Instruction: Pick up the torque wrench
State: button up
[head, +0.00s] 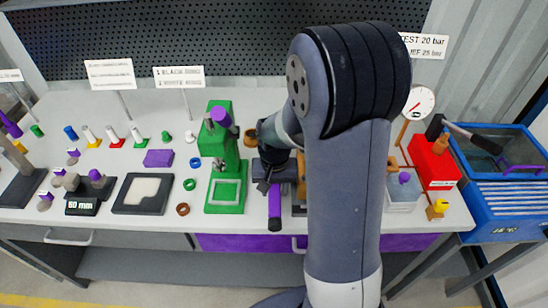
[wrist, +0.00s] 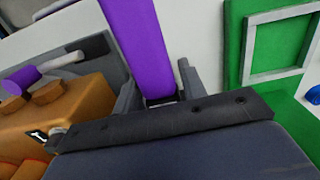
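A long purple bar (head: 275,203), which looks like the torque wrench's handle, lies near the front edge of the bench, with a dark end toward the edge. In the wrist view the purple bar (wrist: 143,45) runs down between my fingers. My gripper (head: 267,183) is low over the bench at the bar's far end. In the wrist view my gripper (wrist: 158,88) has one finger on each side of the bar, with some space showing beside it. The wrench's far end is hidden by my gripper and wrist.
A green press (head: 222,160) stands close to the left of my gripper. An orange-brown block (wrist: 75,105) with a purple-ended tool is close on the other side. A red box (head: 432,163) and a blue bin (head: 505,208) are at the right.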

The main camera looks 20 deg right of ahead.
grip_shut()
jog(key=shift+r, duration=0.1)
dwell(0.5)
